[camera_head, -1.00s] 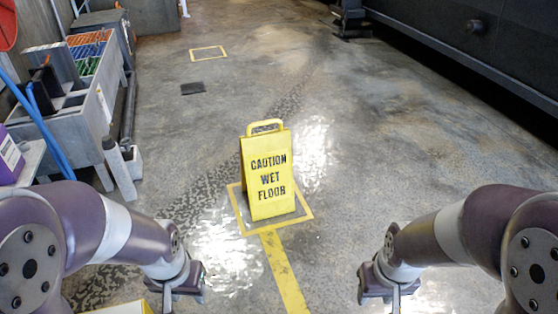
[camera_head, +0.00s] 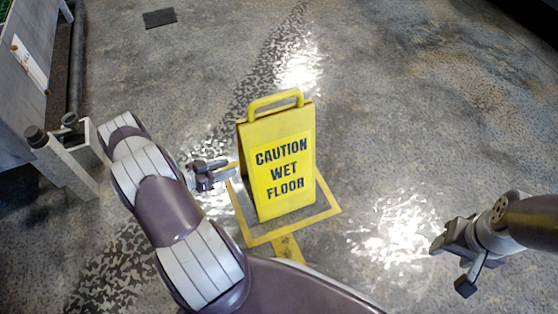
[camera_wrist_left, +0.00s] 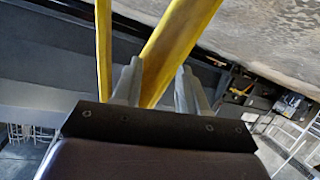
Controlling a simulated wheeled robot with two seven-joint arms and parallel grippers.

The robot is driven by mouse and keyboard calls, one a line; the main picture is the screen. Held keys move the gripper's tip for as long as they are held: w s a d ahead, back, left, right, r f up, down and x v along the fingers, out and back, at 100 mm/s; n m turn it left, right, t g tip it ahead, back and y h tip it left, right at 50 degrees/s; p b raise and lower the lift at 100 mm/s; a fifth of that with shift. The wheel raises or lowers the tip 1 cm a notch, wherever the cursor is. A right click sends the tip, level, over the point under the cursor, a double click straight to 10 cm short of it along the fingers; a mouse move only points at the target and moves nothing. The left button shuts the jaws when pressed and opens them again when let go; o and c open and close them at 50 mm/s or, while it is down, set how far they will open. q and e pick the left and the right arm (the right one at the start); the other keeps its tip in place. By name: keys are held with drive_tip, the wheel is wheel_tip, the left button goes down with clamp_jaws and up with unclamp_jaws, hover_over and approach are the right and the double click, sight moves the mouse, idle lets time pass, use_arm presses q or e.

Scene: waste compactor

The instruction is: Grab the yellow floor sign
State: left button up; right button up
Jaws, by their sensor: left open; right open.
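The yellow floor sign (camera_head: 284,170) stands upright on the floor in the head view, its "CAUTION WET FLOOR" face toward me and its handle on top. My left gripper (camera_head: 226,174) is open at the sign's left side, close to its edge. In the left wrist view two yellow panels of the sign (camera_wrist_left: 172,52) rise past the fingers. One panel shows between the open fingertips of the left gripper (camera_wrist_left: 158,78); I cannot tell whether they touch it. My right gripper (camera_head: 452,262) is open and empty, to the right of the sign and apart from it.
A yellow square outline (camera_head: 329,206) is marked on the floor around the sign. A grey bench (camera_head: 32,85) and a pale upright block (camera_head: 62,165) stand at the left. A dark floor plate (camera_head: 159,18) lies further back. The floor right of the sign is clear.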

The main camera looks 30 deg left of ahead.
sight(264, 170)
use_arm(q)
drive_tip(key=s+d+m+t+h, duration=0.1)
drive_tip(key=s+d+m+h, duration=0.1)
drive_tip(key=s+d+h, duration=0.15)
drive_tip(key=shift+h, duration=0.75)
drive_tip(key=b+x, duration=0.2)
drive_tip(key=x, duration=0.1)
drive_tip(key=b+x, duration=0.2)
drive_tip(key=x, duration=0.2)
drive_tip(key=b+x, duration=0.2)
drive_tip(key=x, duration=0.2)
drive_tip(key=shift+s+d+r, duration=0.2)
drive_tip(key=shift+s+r, duration=0.1)
drive_tip(key=shift+w+d+r, duration=0.15)
drive_tip(key=shift+w+d, duration=0.05)
drive_tip(key=shift+w, duration=0.1)
drive_tip(key=shift+r, duration=0.1)
clamp_jaws()
